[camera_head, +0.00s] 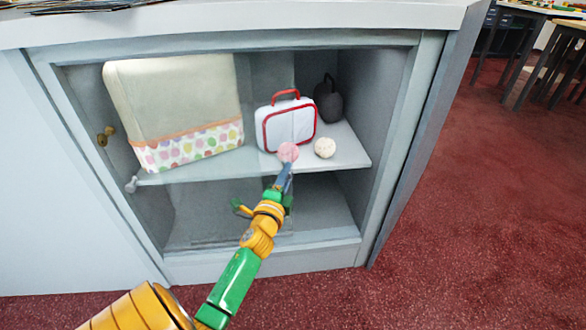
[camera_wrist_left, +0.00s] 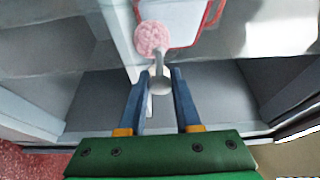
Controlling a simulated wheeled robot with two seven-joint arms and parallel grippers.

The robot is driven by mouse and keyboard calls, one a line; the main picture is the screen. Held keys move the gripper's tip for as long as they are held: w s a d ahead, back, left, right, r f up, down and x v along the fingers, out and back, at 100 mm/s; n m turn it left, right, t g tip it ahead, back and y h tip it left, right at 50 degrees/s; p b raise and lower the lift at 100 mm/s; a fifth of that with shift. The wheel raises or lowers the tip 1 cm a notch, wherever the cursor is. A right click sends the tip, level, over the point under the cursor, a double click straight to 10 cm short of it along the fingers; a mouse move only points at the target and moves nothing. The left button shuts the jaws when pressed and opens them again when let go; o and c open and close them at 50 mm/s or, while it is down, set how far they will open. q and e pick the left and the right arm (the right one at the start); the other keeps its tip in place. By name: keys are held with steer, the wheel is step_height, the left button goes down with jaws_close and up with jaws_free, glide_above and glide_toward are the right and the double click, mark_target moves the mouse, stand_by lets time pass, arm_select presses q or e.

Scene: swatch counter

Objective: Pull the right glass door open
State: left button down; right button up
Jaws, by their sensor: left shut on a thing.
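My left gripper (camera_head: 283,178) reaches up to the front of the cabinet, near its middle. In the left wrist view its blue fingers (camera_wrist_left: 160,76) are closed around a small pale knob (camera_wrist_left: 160,88) with a short grey stem. The right glass door is clear and hard to make out; a bright patch in the wrist view (camera_wrist_left: 285,35) looks like a reflection on its pane. I cannot tell from the pictures whether it stands ajar. My right gripper is in neither view.
On the cabinet's shelf (camera_head: 352,160) are a cream box with a dotted band (camera_head: 180,110), a white case with red trim (camera_head: 285,125), a dark round object (camera_head: 327,100), a pink ball (camera_head: 288,152) and a whitish ball (camera_head: 325,148). Open red carpet (camera_head: 480,200) lies right.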

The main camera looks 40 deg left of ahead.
arm_select(q)
steer(key=shift+s+a, duration=0.4)
steer(key=shift+s, duration=0.1)
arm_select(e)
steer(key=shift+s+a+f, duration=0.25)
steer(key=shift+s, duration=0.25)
arm_select(q)
steer(key=c, duration=0.6)
jaws_free()
steer(key=p+v, duration=0.1)
steer(key=v, duration=0.6)
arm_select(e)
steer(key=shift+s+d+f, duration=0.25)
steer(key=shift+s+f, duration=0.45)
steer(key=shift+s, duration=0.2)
